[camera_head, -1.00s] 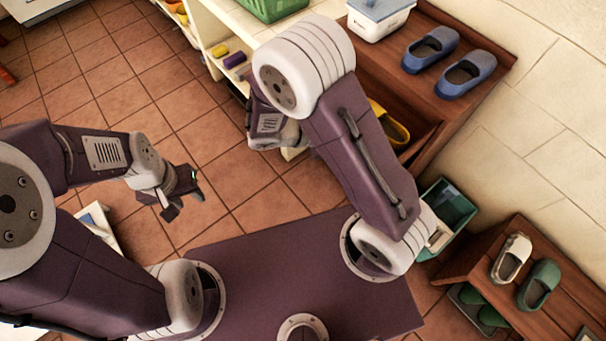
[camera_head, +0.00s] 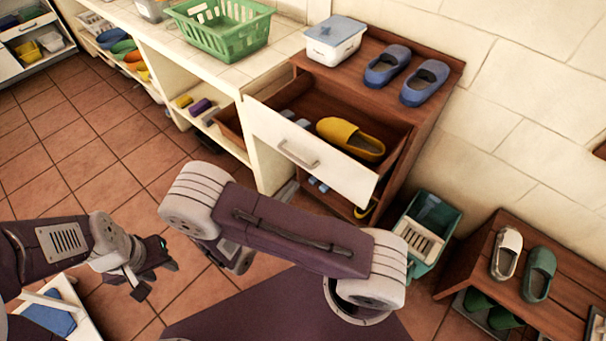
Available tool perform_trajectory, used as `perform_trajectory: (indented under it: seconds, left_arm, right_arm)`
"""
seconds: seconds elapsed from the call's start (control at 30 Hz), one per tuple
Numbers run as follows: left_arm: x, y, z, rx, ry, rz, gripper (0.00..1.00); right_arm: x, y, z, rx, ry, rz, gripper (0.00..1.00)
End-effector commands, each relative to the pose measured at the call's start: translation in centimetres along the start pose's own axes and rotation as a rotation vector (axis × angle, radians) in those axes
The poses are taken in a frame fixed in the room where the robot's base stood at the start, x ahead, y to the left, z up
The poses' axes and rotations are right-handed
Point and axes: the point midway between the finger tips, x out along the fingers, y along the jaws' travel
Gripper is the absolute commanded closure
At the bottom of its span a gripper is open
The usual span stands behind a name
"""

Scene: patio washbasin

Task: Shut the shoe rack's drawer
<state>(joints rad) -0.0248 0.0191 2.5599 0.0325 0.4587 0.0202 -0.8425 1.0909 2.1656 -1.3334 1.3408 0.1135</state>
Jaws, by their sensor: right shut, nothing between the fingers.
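The shoe rack (camera_head: 432,108) is brown wood and stands against the wall. Its drawer (camera_head: 268,125) is pulled out, with a white front panel and a grey bar handle (camera_head: 298,155). A yellow shoe (camera_head: 350,138) and greyish shoes lie inside the drawer. My right arm's elbow is bent in front of the drawer, apart from it in the picture; its forearm folds down behind the upper arm and its gripper is hidden. My left gripper (camera_head: 154,277) is low at the left, away from the rack, with its fingers apart and empty.
Blue shoes (camera_head: 425,83) and a lidded white box (camera_head: 335,42) sit on the rack. A tiled counter with a green basket (camera_head: 222,28) adjoins it on the left. A green crate (camera_head: 430,222) and a small shoe bench (camera_head: 475,250) stand at the right. Tiled floor is clear at left.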

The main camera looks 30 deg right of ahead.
Motion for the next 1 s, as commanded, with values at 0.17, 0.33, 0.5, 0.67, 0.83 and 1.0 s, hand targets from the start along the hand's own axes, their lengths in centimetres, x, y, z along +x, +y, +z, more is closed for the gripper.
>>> perform_trajectory:
  seconds: [0.17,0.33,0.5,0.67,0.83,1.0]
  left_arm:
    - [0.0,0.0,0.0,0.000,0.000,0.000,0.62]
    - [-0.1,0.0,0.0,0.000,0.000,0.000,0.62]
    - [-0.1,0.0,0.0,0.000,0.000,0.000,0.62]
    - [-0.1,0.0,0.0,0.000,0.000,0.000,0.62]
    - [-0.1,0.0,0.0,0.000,0.000,0.000,0.62]
    - [-0.1,0.0,0.0,0.000,0.000,0.000,0.62]
  right_arm:
    - [3.8,-0.2,0.0,0.000,0.000,-0.007,1.00]
    - [6.2,-0.1,0.0,0.001,0.000,-0.004,1.00]
    - [7.0,-0.1,0.0,0.001,0.001,-0.001,1.00]
    - [7.1,0.0,0.0,0.001,0.001,0.000,1.00]
    - [7.1,0.0,0.0,0.001,0.000,0.000,1.00]
    - [7.0,0.0,0.0,0.001,0.000,0.000,1.00]
